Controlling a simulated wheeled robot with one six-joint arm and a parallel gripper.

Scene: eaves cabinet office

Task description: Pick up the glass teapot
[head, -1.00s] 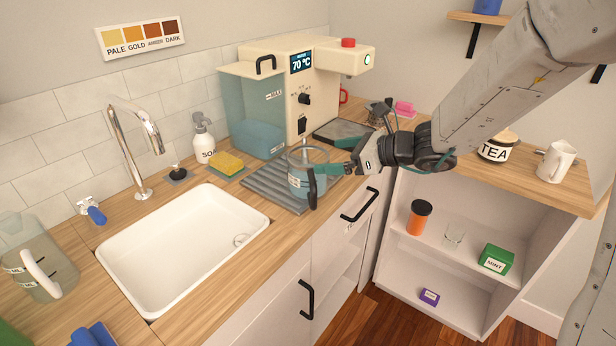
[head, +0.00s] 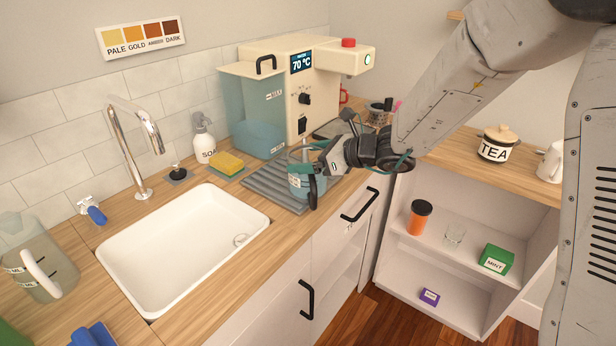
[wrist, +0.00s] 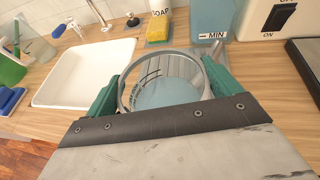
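The glass teapot (head: 298,183) stands upright on the grey ribbed mat (head: 262,183) right of the sink. It is clear, with a grey rim, printed marks and a dark handle facing the front. My gripper (head: 312,158) is at its upper part, reaching in from the right. In the wrist view, the teal fingers of my gripper (wrist: 160,88) lie wide apart, one on each side of the teapot (wrist: 165,92), near its rim. Whether the fingers touch the glass I cannot tell.
The cream boiler (head: 305,85) with its tank (head: 252,110) stands close behind the teapot. The white sink (head: 185,245) is to the left. A yellow sponge (head: 227,163) and soap bottle (head: 203,140) are behind.

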